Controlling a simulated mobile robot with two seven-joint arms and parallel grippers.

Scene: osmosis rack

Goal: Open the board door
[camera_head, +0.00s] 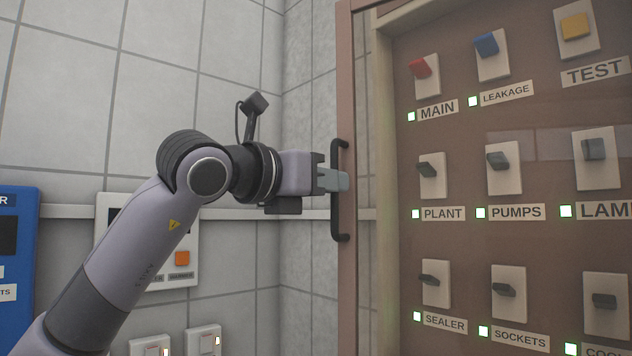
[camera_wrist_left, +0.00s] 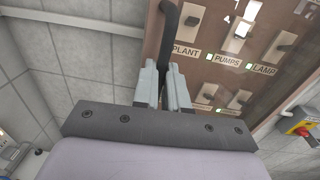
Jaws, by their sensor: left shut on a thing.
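The board door has a brown frame (camera_head: 346,100) and a clear pane over the board, in the head view. A dark vertical bar handle (camera_head: 340,228) is fixed on its left edge. My left gripper (camera_head: 338,181) is shut on the middle of this handle, coming from the left. In the left wrist view the grey fingers (camera_wrist_left: 164,88) close on both sides of the dark handle (camera_wrist_left: 169,42). A strip of beige board frame shows behind the door's left edge; I cannot tell how far the door stands from it. My right gripper is not in view.
Behind the pane are several switches, such as the red MAIN switch (camera_head: 421,69), with lit green lamps. A white panel with an orange button (camera_head: 182,258) and a blue box (camera_head: 18,260) are on the tiled wall at left.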

